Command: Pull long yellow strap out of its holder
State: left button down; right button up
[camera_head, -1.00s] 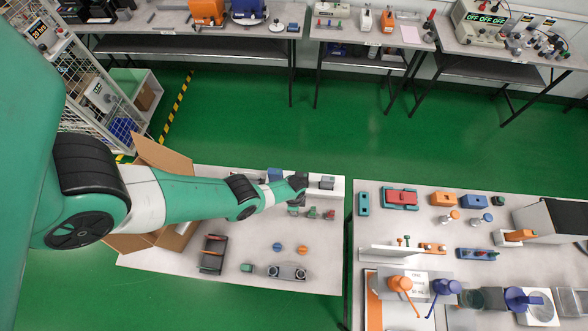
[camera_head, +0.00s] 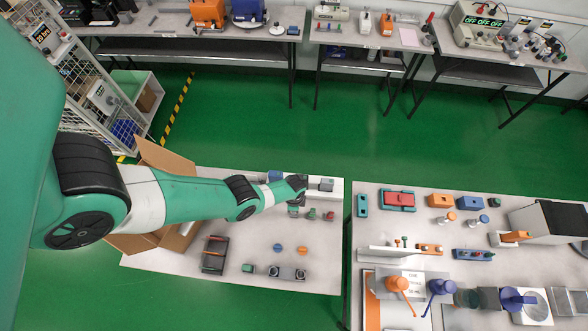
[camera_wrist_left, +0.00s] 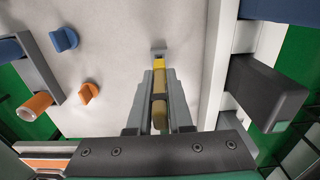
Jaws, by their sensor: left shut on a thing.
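My left gripper (camera_wrist_left: 159,100) is shut on the yellow strap (camera_wrist_left: 159,72). In the left wrist view the strap lies lengthwise between the two grey fingers, with a dark band across its middle. A small grey piece (camera_wrist_left: 157,52) shows just beyond the strap's far end; I cannot tell whether it is the holder or whether they touch. In the head view the same gripper (camera_head: 301,183) is over the back right part of the left table, and the strap cannot be made out there. My right gripper is not in view.
On the left table (camera_head: 215,182) are a white rail (camera_head: 330,187) by the gripper, small fixtures (camera_head: 312,214), a blue knob (camera_head: 278,246), an orange knob (camera_head: 302,250) and a dark tray (camera_head: 214,254). An open cardboard box (camera_head: 165,157) stands at its left. The table's middle is mostly clear.

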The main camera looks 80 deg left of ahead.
pick_arm(q)
jog(key=shift+r+p, duration=1.25)
jog(key=shift+r, duration=0.15)
